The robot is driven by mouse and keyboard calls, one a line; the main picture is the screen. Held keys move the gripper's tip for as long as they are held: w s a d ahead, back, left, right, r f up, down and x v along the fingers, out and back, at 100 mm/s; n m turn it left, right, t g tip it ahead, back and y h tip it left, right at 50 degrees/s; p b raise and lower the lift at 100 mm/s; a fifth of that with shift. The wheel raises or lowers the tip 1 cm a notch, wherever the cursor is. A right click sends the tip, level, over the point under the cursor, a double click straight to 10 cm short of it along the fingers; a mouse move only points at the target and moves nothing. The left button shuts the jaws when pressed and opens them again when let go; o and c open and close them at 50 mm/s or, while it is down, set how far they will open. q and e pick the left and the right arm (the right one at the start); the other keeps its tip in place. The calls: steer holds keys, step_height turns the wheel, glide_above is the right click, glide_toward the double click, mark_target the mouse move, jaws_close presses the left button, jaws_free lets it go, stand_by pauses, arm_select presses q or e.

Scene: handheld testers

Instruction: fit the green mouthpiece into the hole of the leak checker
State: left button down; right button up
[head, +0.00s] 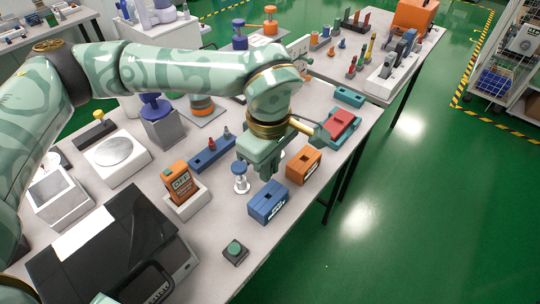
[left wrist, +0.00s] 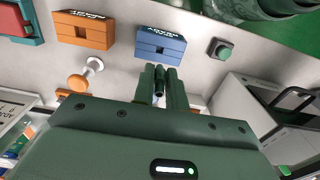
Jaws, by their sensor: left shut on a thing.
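My left gripper (head: 262,172) points down over the table, between the orange box and a small blue-topped stand. In the left wrist view its fingers (left wrist: 161,80) are shut on a small dark green piece (left wrist: 158,77), which I take to be the mouthpiece. In the head view the fingers and arm hide it. A blue box with a dark hole in its top (head: 268,203) stands near the table's front edge; it also shows in the left wrist view (left wrist: 160,46), just beyond the fingertips. A similar orange box (head: 303,166) stands beside it. I cannot tell which is the leak checker.
The blue-topped stand (head: 240,177) is close to the gripper. A blue rack (head: 212,155), an orange DEF bottle (head: 178,181), a green button (head: 235,250) and a red-and-teal device (head: 340,122) stand around. An orange-topped white piece (left wrist: 78,82) shows beside the gripper.

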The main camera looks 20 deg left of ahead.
mark_target(269, 189)
arm_select(q)
steer(key=shift+f, duration=0.65)
steer(key=shift+r+p, duration=0.1)
steer(key=shift+p, duration=0.4)
stand_by(1.2)
steer(key=shift+f+b, duration=0.3)
steer(key=shift+f, duration=0.45)
steer(key=shift+f+b, duration=1)
steer(key=shift+f, duration=1.7)
steer(key=c, duration=1.3)
jaws_free()
steer(key=shift+c, duration=0.2)
